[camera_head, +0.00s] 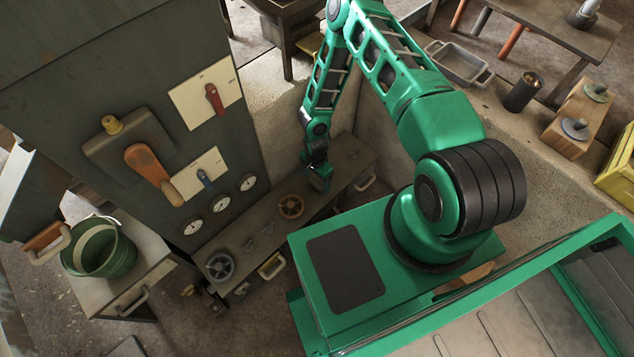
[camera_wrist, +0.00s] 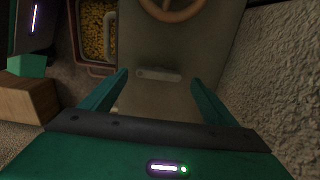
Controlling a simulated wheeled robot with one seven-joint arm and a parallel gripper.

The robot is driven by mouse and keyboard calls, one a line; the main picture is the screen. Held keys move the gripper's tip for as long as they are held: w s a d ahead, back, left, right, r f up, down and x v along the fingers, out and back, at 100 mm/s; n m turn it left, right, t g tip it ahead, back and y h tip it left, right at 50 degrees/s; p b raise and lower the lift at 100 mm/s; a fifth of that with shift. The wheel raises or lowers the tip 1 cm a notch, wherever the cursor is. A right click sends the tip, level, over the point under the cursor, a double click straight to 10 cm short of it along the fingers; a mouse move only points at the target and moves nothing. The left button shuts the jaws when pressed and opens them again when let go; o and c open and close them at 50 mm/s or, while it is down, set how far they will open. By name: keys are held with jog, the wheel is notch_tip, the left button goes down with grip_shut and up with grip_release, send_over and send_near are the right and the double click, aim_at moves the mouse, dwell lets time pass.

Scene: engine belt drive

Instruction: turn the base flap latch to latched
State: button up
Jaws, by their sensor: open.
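A small pale bar-shaped latch (camera_wrist: 157,73) lies on the grey ledge surface (camera_wrist: 200,48) in the wrist view, its long side running roughly across the picture. I take it to be the base flap latch; no marking shows which position it is in. My gripper (camera_wrist: 159,78) is open, with one green finger on each side of the latch and a gap at both ends. I cannot tell how far above it the fingertips are. In the head view my gripper (camera_head: 319,180) hangs down over the ledge, right of the orange handwheel, and hides the latch.
The orange handwheel (camera_head: 290,206) is close by and shows at the top of the wrist view (camera_wrist: 172,10). A rough wall (camera_wrist: 280,80) is near on the right. A crate of yellow bits (camera_wrist: 97,32) is at upper left. The dark panel (camera_head: 130,80) carries levers and gauges.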

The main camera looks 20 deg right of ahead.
aim_at(316, 186)
jog(key=shift+f, duration=1.15)
jog(key=shift+c, duration=0.7)
